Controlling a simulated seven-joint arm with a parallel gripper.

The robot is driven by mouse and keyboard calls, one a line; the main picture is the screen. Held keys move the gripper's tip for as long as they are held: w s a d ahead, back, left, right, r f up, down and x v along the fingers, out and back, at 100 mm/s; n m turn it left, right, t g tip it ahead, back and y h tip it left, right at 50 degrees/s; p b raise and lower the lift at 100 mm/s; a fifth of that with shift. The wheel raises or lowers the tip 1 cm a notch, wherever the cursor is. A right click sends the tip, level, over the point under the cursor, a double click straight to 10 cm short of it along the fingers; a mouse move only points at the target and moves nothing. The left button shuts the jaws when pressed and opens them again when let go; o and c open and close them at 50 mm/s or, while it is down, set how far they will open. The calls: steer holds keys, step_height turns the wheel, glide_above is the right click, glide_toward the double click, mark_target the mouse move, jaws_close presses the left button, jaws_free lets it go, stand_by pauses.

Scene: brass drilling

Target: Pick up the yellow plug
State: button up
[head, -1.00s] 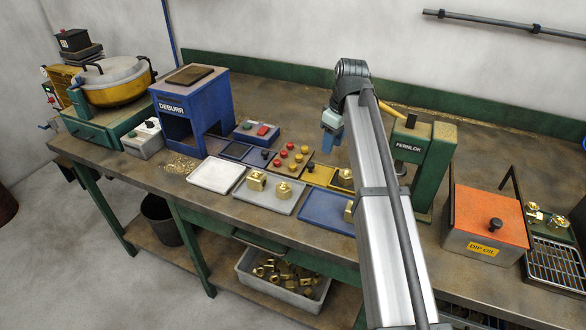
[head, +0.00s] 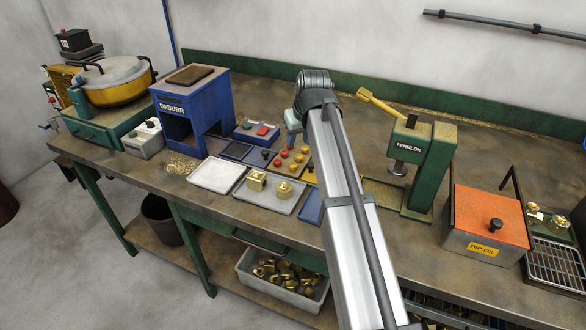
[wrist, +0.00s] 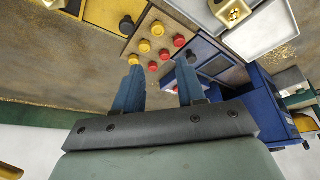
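A tan board (wrist: 145,30) carries yellow plugs (wrist: 157,29) in one row and red plugs (wrist: 179,40) in another, seen in the wrist view. In the head view the board's yellow plugs (head: 305,149) and red plugs (head: 283,153) show just left of my arm. My gripper (wrist: 159,66) is open, its two blue fingers apart with nothing held. Its fingertips appear close to the near end of the rows; the height above the plugs is hard to judge. In the head view my arm hides part of the board, and the fingertips are unclear.
Trays (head: 217,174) and a grey tray with brass parts (head: 269,190) lie in front. The green FERNLOK press (head: 428,160) stands to the right.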

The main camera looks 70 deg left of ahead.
glide_toward(293, 165)
steer(key=shift+s+a+f, duration=0.1)
steer(key=shift+a+f, duration=0.75)
steer(key=shift+f, duration=0.05)
steer(key=shift+d+x, duration=0.2)
steer(key=shift+x, duration=1.35)
steer(key=shift+d+x, duration=0.2)
steer(key=shift+x, duration=1.35)
steer(key=shift+f, duration=0.15)
steer(key=c, duration=0.6)
step_height(293, 165, up, 13)
